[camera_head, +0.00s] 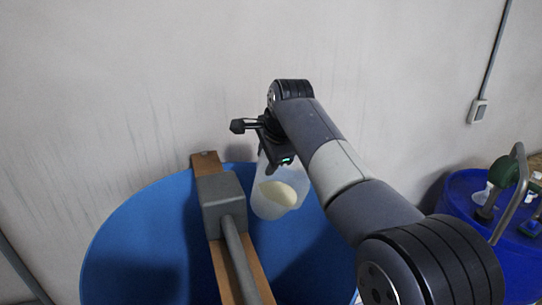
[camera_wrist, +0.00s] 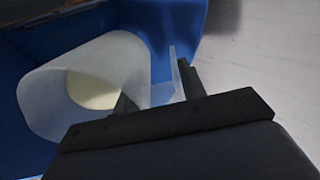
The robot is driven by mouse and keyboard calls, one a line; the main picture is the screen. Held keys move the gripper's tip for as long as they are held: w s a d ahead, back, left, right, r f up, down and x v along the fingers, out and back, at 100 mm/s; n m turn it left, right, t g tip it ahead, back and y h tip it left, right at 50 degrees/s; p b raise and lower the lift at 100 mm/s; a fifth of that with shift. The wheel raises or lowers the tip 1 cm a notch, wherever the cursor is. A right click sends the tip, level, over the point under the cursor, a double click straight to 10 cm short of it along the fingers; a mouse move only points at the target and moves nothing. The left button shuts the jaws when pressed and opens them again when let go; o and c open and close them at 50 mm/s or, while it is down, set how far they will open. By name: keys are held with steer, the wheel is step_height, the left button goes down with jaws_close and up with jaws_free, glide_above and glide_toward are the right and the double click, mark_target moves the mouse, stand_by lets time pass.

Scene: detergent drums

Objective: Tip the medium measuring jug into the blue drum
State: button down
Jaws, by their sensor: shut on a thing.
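The measuring jug (camera_head: 267,207) is translucent and holds a cream-coloured substance. My gripper (camera_head: 277,157) is shut on it near its upper part. The jug hangs over the large open blue drum (camera_head: 135,240), right of the wooden bar; I cannot tell exactly how far it is tilted. In the wrist view, the jug (camera_wrist: 125,60) lies to the left with its pale contents inside, and my gripper (camera_wrist: 152,90) has its fingers on either side of a thin clear part of it. The blue drum wall (camera_wrist: 180,20) shows behind. The drum's bottom is not clearly visible.
A wooden bar (camera_head: 207,163) with a grey box (camera_head: 222,203) and a grey shaft (camera_head: 240,262) crosses the drum, close left of the jug. Another blue drum (camera_head: 470,190) with small items on top stands at the right. A pale wall rises behind.

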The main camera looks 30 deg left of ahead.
steer(key=shift+s+d+r+t+y, duration=0.15)
steer(key=shift+s+d+t+y, duration=0.3)
steer(key=shift+d+y, duration=0.2)
steer(key=shift+s+d+r+t+y, duration=0.1)
steer(key=shift+s+d+t+y, duration=0.3)
steer(key=shift+d+y, duration=0.2)
steer(key=shift+a, duration=0.1)
steer(key=shift+w+f, duration=0.1)
